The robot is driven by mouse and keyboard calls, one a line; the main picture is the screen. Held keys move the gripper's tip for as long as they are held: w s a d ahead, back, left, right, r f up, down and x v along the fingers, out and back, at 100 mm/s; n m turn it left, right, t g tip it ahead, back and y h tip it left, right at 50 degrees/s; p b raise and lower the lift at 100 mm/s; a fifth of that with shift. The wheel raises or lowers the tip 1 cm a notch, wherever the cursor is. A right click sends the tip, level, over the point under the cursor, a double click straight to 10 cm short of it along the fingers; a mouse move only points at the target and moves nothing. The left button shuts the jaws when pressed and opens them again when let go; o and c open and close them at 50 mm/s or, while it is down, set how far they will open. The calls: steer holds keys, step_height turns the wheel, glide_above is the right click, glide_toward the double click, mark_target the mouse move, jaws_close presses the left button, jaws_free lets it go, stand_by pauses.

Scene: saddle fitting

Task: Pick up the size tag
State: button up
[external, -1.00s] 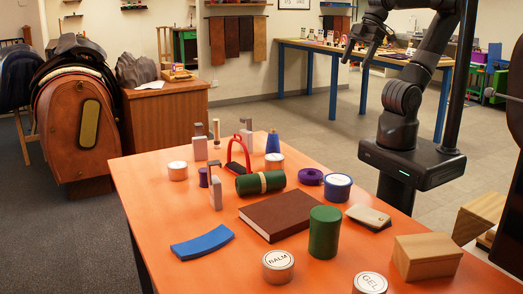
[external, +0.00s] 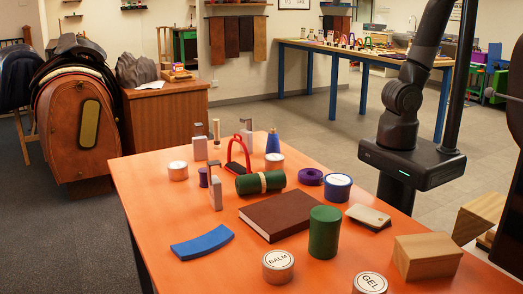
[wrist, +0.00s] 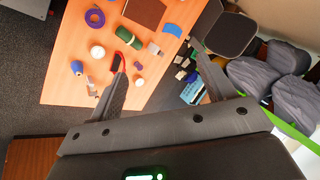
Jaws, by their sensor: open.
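A flat pale piece with a dark underside, which looks like the size tag (external: 369,215), lies on the orange table (external: 150,187) near its right edge in the external view. It sits between the blue-sided round tin (external: 338,187) and the wooden block (external: 427,256). I cannot make it out in the wrist view. My gripper (wrist: 158,58) shows in the wrist view with its two fingers wide apart and nothing between them; it is high above the table. In the external view it is out of the picture above the top edge.
A dark green cylinder (external: 324,232) and a brown book (external: 288,214) stand left of the pale piece. The balm tin (external: 278,266), gel tin (external: 370,284) and blue curved pad (external: 202,242) are toward the front. Bare tabletop lies between several items.

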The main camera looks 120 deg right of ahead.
steer(key=w+d+m+t+y, duration=0.3)
steer(key=w+d+m+t, duration=0.35)
steer(key=d+m, duration=0.75)
steer(key=s+d+r+m+t+h, duration=0.2)
steer(key=d+m+t+h, duration=0.3)
steer(key=d+m, duration=1.15)
steer(key=n+y, duration=0.2)
steer(key=n, duration=0.2)
glide_toward(246, 136)
steer(key=shift+s+d+f+t, duration=0.1)
steer(key=shift+d+f+t, duration=0.25)
steer(key=shift+d+f, duration=0.45)
steer(key=shift+a+f, duration=0.1)
steer(key=shift+f, duration=0.25)
steer(key=shift+w+f, duration=0.1)
steer(key=shift+w, duration=0.2)
steer(key=x, duration=1)
steer(key=shift+w, duration=0.2)
